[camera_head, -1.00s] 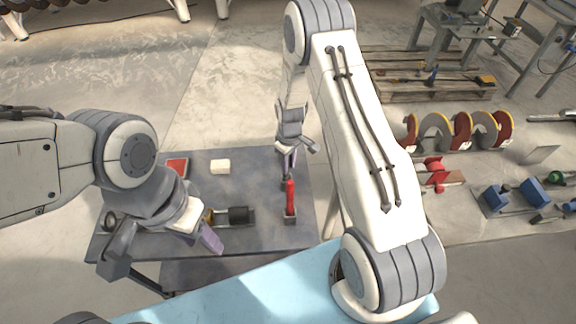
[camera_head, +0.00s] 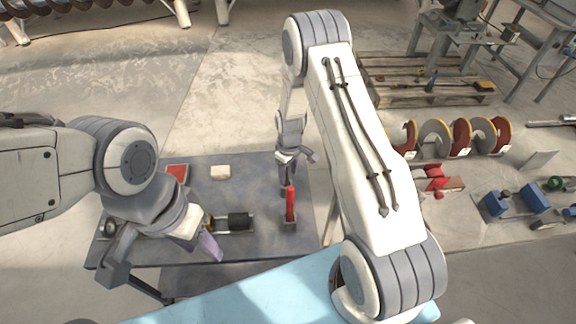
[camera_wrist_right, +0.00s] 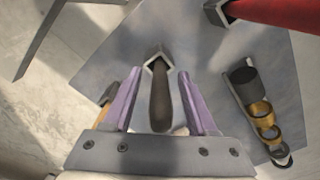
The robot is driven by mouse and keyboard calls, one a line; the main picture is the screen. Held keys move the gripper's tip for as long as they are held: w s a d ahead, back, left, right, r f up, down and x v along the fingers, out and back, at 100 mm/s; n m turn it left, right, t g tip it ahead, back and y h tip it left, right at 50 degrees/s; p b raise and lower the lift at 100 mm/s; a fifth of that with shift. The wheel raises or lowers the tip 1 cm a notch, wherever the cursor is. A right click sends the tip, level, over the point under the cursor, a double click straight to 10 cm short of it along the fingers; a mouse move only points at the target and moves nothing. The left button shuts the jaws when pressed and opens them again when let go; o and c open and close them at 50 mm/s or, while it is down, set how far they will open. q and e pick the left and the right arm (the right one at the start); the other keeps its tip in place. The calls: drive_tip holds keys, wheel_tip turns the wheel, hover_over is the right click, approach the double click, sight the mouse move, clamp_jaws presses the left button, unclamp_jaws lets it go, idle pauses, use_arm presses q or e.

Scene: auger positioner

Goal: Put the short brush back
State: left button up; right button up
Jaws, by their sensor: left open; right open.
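A dark-handled tool (camera_wrist_right: 159,95), which looks to be the short brush, stands with its far end at a small square holder (camera_wrist_right: 155,57) in the right wrist view. Its handle lies between the two purple fingers of my right gripper (camera_wrist_right: 168,98), with a gap on either side. My right gripper (camera_head: 288,172) is open, low over the back right of the grey table (camera_head: 255,180) in the head view. My left gripper (camera_head: 208,246) is open and empty over the table's front left. The brush's bristles are not visible.
A red tool (camera_head: 290,204) stands in a holder close in front of my right gripper. A black cylinder with brass rings (camera_head: 238,221) lies in a tray. A red tray (camera_head: 177,172) and a pale block (camera_head: 220,172) sit at the back.

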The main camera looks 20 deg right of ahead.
drive_tip(key=shift+r+b, duration=0.3)
drive_tip(key=shift+r, duration=0.3)
wheel_tip(320, 180, up, 10)
drive_tip(key=b, duration=0.2)
drive_tip(key=s+a+r, duration=0.7)
drive_tip(key=a+r, duration=0.1)
drive_tip(key=a, duration=0.2)
drive_tip(key=s+a+r, duration=0.3)
drive_tip(key=s, duration=0.7)
drive_tip(key=s+a+r+n, duration=0.1)
drive_tip(key=s+a+r, duration=0.2)
drive_tip(key=s, duration=0.8)
drive_tip(key=shift+s+r+y, duration=0.3)
drive_tip(key=shift+r+y, duration=0.1)
drive_tip(key=shift+r, duration=0.2)
drive_tip(key=shift+a, duration=0.1)
